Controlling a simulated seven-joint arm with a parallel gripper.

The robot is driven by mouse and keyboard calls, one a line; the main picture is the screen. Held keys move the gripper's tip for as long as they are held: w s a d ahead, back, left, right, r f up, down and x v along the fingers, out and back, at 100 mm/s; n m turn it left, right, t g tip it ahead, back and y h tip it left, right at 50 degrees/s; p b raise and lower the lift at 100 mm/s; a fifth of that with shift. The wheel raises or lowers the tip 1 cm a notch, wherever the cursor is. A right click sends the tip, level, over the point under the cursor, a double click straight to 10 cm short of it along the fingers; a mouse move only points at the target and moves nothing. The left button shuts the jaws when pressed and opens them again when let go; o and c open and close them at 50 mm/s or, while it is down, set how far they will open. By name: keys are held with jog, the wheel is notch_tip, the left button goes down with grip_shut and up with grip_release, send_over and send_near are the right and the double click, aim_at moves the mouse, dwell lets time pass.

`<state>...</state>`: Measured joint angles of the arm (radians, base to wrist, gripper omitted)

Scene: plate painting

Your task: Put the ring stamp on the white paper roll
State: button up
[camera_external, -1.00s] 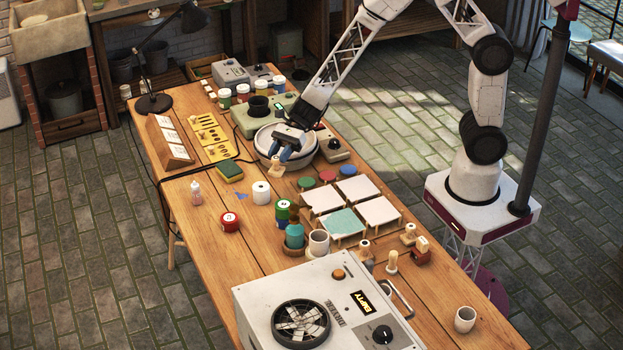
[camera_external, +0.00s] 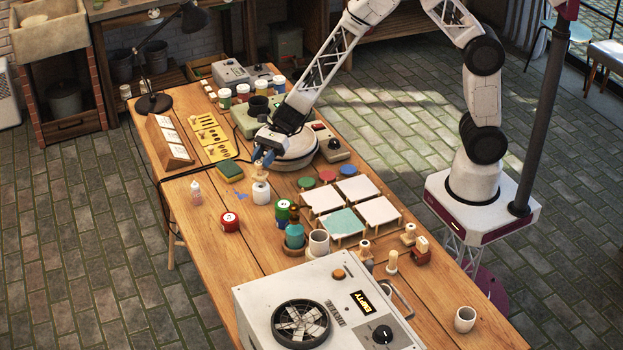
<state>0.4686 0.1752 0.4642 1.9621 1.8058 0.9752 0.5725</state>
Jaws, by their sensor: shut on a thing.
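The white paper roll (camera_external: 261,193) stands upright on the wooden table, left of the middle of the bench. My gripper (camera_external: 263,159), with blue fingertips, is shut on the ring stamp (camera_external: 259,174), a small light wooden piece. The stamp is directly over the roll's top. At this size I cannot tell whether it touches the roll or hangs just above it. The fingers hide the upper part of the stamp, and the stamp covers the roll's top.
A yellow-green sponge (camera_external: 230,171) lies left of the roll, and a red tin (camera_external: 230,222) stands in front. A round wheel (camera_external: 296,158) is behind my gripper. White tiles on stands (camera_external: 323,199) fill the right side.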

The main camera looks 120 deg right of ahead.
jog(key=shift+f, duration=1.45)
jog(key=shift+f, duration=0.15)
jog(key=o, duration=0.9)
jog(key=shift+o, duration=0.2)
jog(key=v, duration=1.2)
